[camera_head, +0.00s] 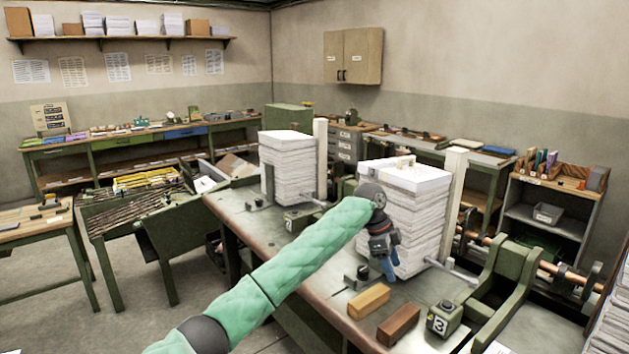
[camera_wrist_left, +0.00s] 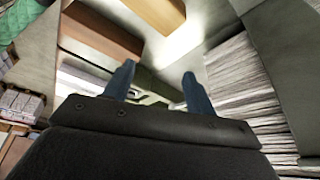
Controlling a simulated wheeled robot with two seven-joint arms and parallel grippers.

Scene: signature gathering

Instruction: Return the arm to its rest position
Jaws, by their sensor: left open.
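My left arm in a green quilted sleeve (camera_head: 300,255) reaches from the bottom left over the workbench in the head view. My left gripper (camera_head: 389,275) hangs at its end, pointing down, in front of the right paper stack (camera_head: 420,215). In the left wrist view, its two blue fingers (camera_wrist_left: 158,85) are apart with nothing between them. The paper stack (camera_wrist_left: 240,85) also shows at the right of the wrist view. A tan block (camera_head: 368,301) and a brown block (camera_head: 398,325) lie on the bench below the gripper. My right gripper is out of view.
A second paper stack (camera_head: 287,168) stands farther back on the bench (camera_head: 250,215). A small green box marked 3 (camera_head: 443,318) sits by the blocks. A green frame with rods (camera_head: 515,270) is at the right. A sloped rack (camera_head: 125,205) stands left, with open floor (camera_head: 130,315) before it.

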